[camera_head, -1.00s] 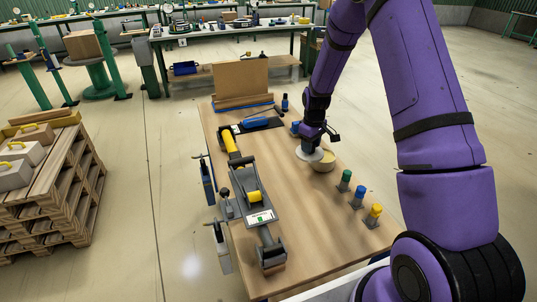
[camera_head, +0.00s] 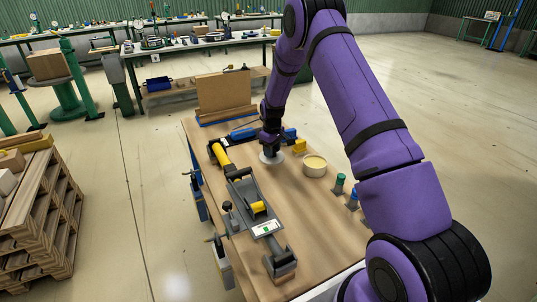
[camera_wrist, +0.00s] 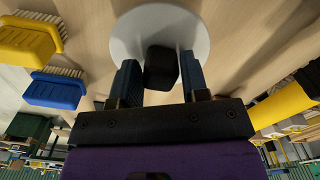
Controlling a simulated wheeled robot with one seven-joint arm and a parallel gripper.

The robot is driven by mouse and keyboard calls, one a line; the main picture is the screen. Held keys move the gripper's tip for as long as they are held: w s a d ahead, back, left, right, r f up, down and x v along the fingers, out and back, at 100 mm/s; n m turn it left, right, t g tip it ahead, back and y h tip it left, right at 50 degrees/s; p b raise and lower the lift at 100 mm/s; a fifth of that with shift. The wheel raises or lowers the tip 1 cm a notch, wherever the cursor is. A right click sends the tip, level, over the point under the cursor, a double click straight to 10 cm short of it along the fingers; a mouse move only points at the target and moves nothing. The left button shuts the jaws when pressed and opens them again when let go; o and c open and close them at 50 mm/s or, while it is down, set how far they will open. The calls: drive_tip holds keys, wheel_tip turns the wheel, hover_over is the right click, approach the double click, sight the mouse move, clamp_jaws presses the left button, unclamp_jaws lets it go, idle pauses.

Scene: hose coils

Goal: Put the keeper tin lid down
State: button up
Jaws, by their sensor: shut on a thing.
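The keeper tin lid (camera_head: 275,158) is a pale grey disc with a black knob. It also shows in the wrist view (camera_wrist: 125,38). My gripper (camera_head: 270,146) is shut on the knob, with one finger on either side of it in the wrist view (camera_wrist: 160,72). The lid is level, at or just above the tabletop; I cannot tell whether it touches. The keeper tin (camera_head: 315,167), round and cream coloured, stands to the right of the lid, apart from it.
The yellow clamp device (camera_head: 243,190) lies along the table's left side. A yellow brush (camera_wrist: 28,42) and a blue brush (camera_wrist: 56,91) are close by. Green-topped and blue-topped posts (camera_head: 339,183) stand front right. Bare tabletop (camera_head: 295,210) lies in front of the lid.

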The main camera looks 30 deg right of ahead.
drive_tip(key=w, duration=0.3)
drive_tip(key=shift+f, duration=1.9)
drive_tip(key=o, duration=0.9)
drive_tip(key=shift+f, duration=0.1)
